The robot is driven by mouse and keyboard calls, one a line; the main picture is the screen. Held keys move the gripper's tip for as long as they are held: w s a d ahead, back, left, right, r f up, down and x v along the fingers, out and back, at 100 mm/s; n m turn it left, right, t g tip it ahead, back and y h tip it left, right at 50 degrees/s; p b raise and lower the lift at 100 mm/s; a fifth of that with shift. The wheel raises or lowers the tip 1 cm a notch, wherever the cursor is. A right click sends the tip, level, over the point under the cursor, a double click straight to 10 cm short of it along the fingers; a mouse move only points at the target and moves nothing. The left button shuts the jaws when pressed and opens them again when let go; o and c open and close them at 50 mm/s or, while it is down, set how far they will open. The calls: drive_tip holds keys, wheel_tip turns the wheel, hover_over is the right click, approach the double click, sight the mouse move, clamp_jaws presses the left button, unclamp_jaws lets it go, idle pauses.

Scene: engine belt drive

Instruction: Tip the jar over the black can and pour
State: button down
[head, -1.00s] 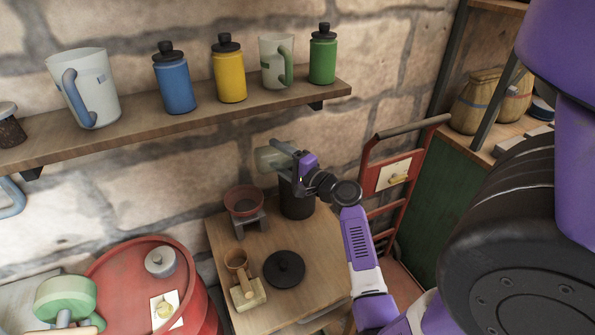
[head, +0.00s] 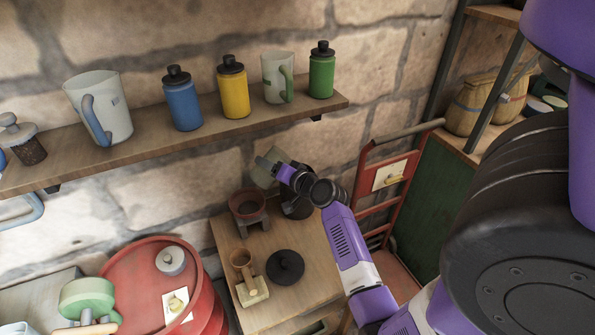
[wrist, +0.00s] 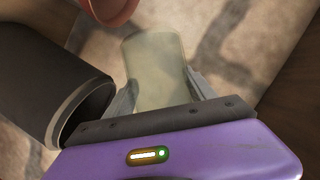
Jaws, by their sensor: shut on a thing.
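The pale translucent greenish jar (head: 262,178) is clamped in my gripper (head: 273,167), tilted, above the small wooden table. In the wrist view the jar (wrist: 155,72) sits between the fingers of my gripper (wrist: 162,92); I cannot make out any contents or flow. The black can (head: 300,210) stands on the table below my gripper, partly hidden by my wrist. In the wrist view the can (wrist: 45,85) shows its open rim to the left of the jar, apart from it in the picture.
A red bowl on a stand (head: 247,208) is just left of the can. A shelf (head: 140,152) with bottles and jugs runs above. A red hand truck (head: 395,200) stands right.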

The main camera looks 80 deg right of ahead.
sight(258, 169)
drive_tip(key=shift+w+a+f+n+g, duration=0.15)
drive_tip(key=shift+f+n+g, duration=0.15)
drive_tip(key=shift+n, duration=0.4)
drive_tip(key=shift+w+a+f+n+g+h+p, duration=0.4)
drive_tip(key=shift+n+p, duration=0.3)
drive_tip(key=shift+p, duration=0.4)
drive_tip(key=shift+w+a+f+n+g+p, duration=0.2)
drive_tip(key=shift+w+f+n+g+p, duration=0.1)
drive_tip(key=shift+w+f+n, duration=0.1)
drive_tip(key=shift+a+f, duration=0.1)
drive_tip(key=shift+w+a+r+n+g+h, duration=0.3)
drive_tip(key=shift+w+n+g, duration=0.15)
drive_tip(key=shift+n, duration=0.35)
drive_tip(key=shift+w+a+f+n+g+h+b, duration=0.25)
drive_tip(key=shift+f+n+g+h+b, duration=0.15)
drive_tip(key=shift+n, duration=0.2)
drive_tip(key=shift+r+p, duration=0.35)
drive_tip(key=shift+r, duration=1.65)
